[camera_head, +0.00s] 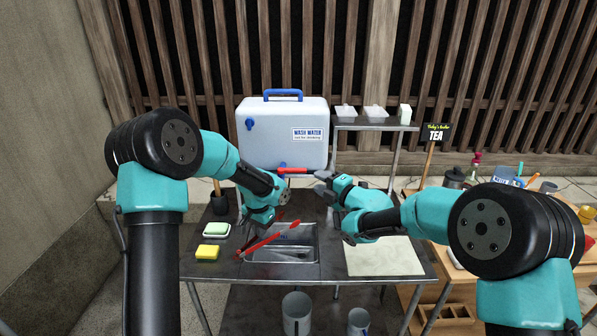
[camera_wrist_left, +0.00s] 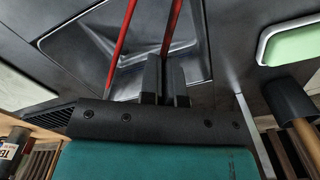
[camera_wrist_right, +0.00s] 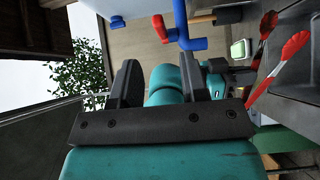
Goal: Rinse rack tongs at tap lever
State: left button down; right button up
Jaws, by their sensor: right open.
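The red tongs (camera_head: 268,240) slant over the metal sink basin (camera_head: 290,254), their two arms spread. My left gripper (camera_head: 250,234) is over the sink's left side. In the left wrist view its fingers (camera_wrist_left: 166,82) are close together on one tong arm (camera_wrist_left: 171,28). The red tap lever (camera_head: 295,171) is in front of the white wash-water tank (camera_head: 283,138). My right gripper (camera_head: 320,182) is open and empty, just right of the lever. In the right wrist view the lever (camera_wrist_right: 160,28) and blue spout (camera_wrist_right: 190,43) are beyond the fingers, apart from them. The tongs' scalloped heads (camera_wrist_right: 295,44) show at right.
A green soap dish (camera_head: 216,229) and yellow sponge (camera_head: 207,252) lie left of the sink. A pale cloth (camera_head: 385,258) lies right. A metal shelf (camera_head: 360,126) with small containers stands behind. A TEA sign (camera_head: 436,134) and side table are at right.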

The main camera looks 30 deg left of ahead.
aim_at(301, 172)
jog(key=x, duration=0.9)
jog(key=shift+a, duration=0.35)
jog(key=shift+c, duration=0.3)
grip_shut()
